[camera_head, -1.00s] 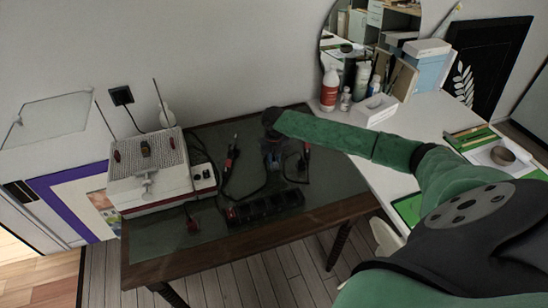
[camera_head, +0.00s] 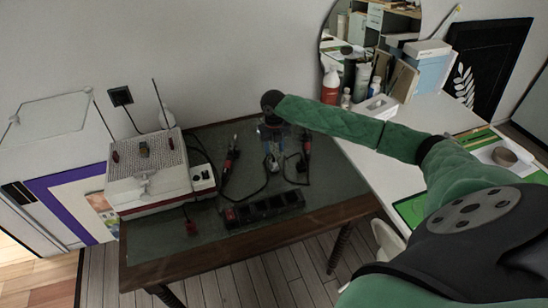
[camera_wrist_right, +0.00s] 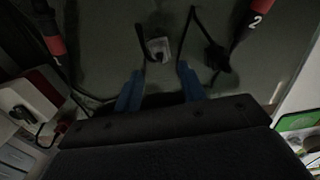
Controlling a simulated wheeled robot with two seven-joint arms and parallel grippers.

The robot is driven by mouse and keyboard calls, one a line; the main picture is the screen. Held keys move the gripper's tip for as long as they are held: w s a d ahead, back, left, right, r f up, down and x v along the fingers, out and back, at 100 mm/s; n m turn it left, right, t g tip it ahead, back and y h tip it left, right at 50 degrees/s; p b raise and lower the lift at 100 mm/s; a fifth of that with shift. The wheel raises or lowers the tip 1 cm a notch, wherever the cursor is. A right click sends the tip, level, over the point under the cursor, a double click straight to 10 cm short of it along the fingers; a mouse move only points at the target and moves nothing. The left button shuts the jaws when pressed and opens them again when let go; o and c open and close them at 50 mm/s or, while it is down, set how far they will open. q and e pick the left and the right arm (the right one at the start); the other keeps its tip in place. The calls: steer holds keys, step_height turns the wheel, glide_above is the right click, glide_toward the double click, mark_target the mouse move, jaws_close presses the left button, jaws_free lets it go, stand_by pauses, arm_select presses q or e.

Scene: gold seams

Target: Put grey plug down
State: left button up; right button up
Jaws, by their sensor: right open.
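The grey plug (camera_wrist_right: 158,48) lies on the dark green table top (camera_wrist_right: 110,35) in the right wrist view, with its dark cable running up from it. My right gripper (camera_wrist_right: 160,82) is open and empty. Its two blue fingers stand apart, and the plug shows beyond them, between their lines and clear of both. In the head view my right gripper (camera_head: 272,158) hangs over the middle of the table; the plug is hard to make out there. My left gripper is not in view.
A black power strip (camera_head: 263,208) lies near the table's front edge. Red-handled tools (camera_head: 230,155) with cables lie on both sides of my gripper. A black plug (camera_wrist_right: 216,56) lies right of the grey one. A white-and-red device (camera_head: 150,180) stands on the left.

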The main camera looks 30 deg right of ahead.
mark_target(274, 161)
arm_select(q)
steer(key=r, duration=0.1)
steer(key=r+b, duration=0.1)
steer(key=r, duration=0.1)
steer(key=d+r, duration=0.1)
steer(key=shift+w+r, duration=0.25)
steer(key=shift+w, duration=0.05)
arm_select(e)
step_height(274, 161, up, 7)
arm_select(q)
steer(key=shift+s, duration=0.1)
arm_select(e)
steer(key=shift+f, duration=0.2)
